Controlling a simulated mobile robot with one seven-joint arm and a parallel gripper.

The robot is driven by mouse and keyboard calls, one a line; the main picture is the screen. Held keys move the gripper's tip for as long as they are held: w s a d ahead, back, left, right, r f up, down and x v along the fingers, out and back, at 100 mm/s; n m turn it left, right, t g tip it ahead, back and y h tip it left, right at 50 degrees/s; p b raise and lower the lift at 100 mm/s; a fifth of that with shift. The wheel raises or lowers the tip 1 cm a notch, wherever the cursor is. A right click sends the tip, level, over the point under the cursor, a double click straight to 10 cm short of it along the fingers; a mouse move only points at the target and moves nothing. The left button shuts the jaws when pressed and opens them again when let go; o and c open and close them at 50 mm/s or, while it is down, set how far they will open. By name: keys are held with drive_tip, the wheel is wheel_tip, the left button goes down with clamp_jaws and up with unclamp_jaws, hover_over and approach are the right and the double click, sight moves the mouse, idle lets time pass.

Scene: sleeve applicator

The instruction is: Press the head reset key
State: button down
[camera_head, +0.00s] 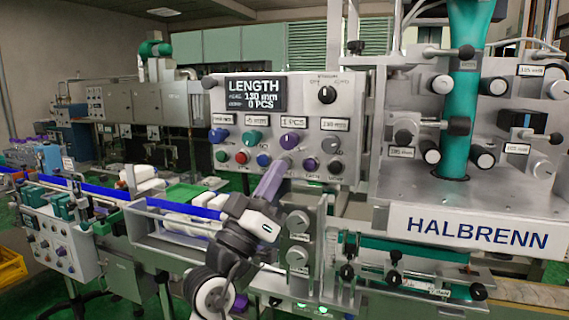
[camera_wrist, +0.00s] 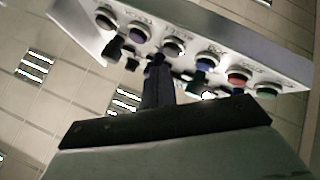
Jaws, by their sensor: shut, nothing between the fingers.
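A grey control panel (camera_head: 300,110) carries a bottom row of round keys: green (camera_head: 221,156), red (camera_head: 242,157), blue (camera_head: 263,160), purple (camera_head: 310,165) and dark (camera_head: 336,167). The small lettering is too blurred to tell which is the head reset key. My gripper (camera_head: 285,165) is shut and empty, its tip at the row between blue and purple, covering part of it. In the wrist view the row appears flipped; my fingertips (camera_wrist: 157,60) are just below a grey key (camera_wrist: 173,47), between the purple (camera_wrist: 137,32) and blue (camera_wrist: 208,60) keys. Contact cannot be told.
Coloured knobs (camera_head: 292,141) sit above the keys, under a display (camera_head: 255,95) reading LENGTH 130 mm, 0 PCS. A conveyor with blue rails (camera_head: 100,190) runs at left. The HALBRENN machine body (camera_head: 475,195) stands at right.

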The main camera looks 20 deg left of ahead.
drive_tip(key=shift+w, duration=0.15)
drive_tip(key=shift+w+b, duration=0.3)
drive_tip(key=shift+w, duration=0.4)
idle(0.7)
drive_tip(key=shift+s, duration=0.15)
drive_tip(key=shift+s+b, duration=0.35)
drive_tip(key=shift+s, duration=0.35)
drive_tip(key=shift+s+a, duration=0.1)
drive_tip(key=shift+s, duration=2.4)
